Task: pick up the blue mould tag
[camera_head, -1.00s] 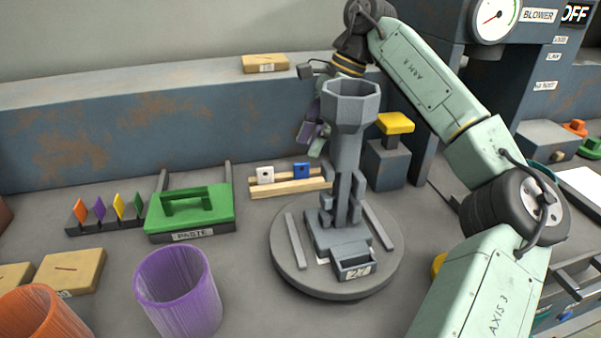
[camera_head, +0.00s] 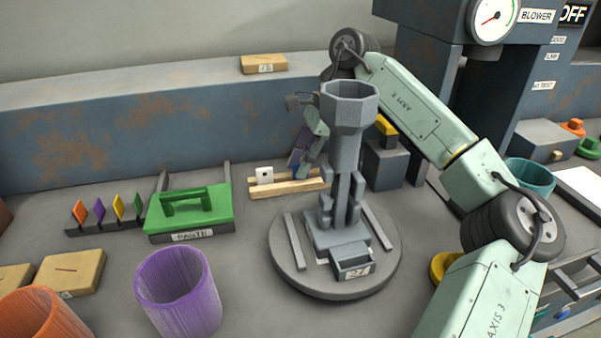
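The blue mould tag's place is at the right part of the light wooden rack (camera_head: 283,189), behind the grey machine. My gripper (camera_head: 299,166) is lowered there, its purple and green finger parts just above or at the rack. A white tag (camera_head: 265,175) stands upright in the rack's left part, apart from my gripper. I cannot tell whether the fingers are open or shut on anything.
The grey hopper machine (camera_head: 345,140) on its round base (camera_head: 287,275) stands close in front of my gripper. A yellow-topped block (camera_head: 385,160) is to the right. A green paste box (camera_head: 190,212) and purple cup (camera_head: 178,290) are to the left.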

